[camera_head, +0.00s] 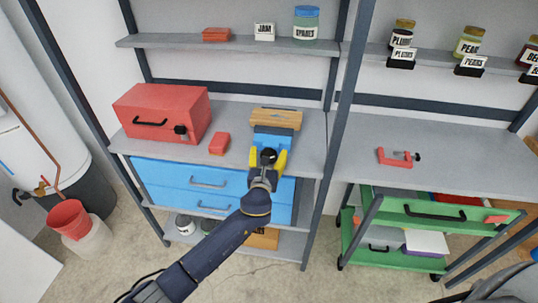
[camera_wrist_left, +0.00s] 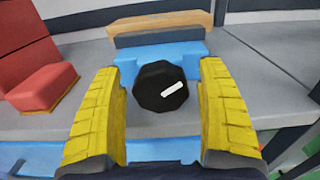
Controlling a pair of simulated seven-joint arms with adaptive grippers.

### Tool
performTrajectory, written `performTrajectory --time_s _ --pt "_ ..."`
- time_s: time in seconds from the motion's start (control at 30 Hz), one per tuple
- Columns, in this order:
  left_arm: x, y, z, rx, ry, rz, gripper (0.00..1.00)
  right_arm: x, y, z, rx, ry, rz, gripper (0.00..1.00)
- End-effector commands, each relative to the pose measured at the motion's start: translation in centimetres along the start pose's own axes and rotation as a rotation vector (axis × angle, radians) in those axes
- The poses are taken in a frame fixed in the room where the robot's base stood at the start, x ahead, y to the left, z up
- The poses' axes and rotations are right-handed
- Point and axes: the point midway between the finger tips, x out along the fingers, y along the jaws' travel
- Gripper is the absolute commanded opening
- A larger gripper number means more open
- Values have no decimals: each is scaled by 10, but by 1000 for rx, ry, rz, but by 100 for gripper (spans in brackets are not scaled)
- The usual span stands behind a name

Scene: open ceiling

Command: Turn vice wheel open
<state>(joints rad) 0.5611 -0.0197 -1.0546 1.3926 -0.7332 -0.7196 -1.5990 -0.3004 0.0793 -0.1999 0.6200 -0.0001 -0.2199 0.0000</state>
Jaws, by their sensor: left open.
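The vice (camera_head: 272,139) is blue with a wooden block across its back and stands near the front edge of the grey workbench. Its black wheel (camera_wrist_left: 161,87) has a white mark and faces me in the left wrist view. My left gripper (camera_head: 267,162) is open, with one yellow finger on each side of the wheel. In the left wrist view gaps show between the fingers and the wheel, so they do not appear to touch it. My right gripper is not in view.
A red block (camera_head: 219,144) and a red toolbox (camera_head: 163,112) are left of the vice. Blue drawers (camera_head: 208,184) lie below the bench. A dark shelf post (camera_head: 335,140) stands to the right. A red clamp (camera_head: 395,156) lies on the right bench.

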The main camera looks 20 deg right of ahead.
Motion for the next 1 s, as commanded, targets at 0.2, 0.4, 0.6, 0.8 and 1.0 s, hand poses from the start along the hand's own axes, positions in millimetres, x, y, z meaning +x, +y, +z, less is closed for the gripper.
performTrajectory --time_s 0.2,0.4,0.6,0.8,1.0 --pt "1 0 0 0 0 0 74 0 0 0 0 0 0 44" --pt "0 0 0 0 -1 0 60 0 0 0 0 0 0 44" --pt "0 0 0 0 -1 0 37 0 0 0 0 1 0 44" --pt "0 0 0 -4 0 0 20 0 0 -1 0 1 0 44" --pt "0 0 0 -166 0 0 20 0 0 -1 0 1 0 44"
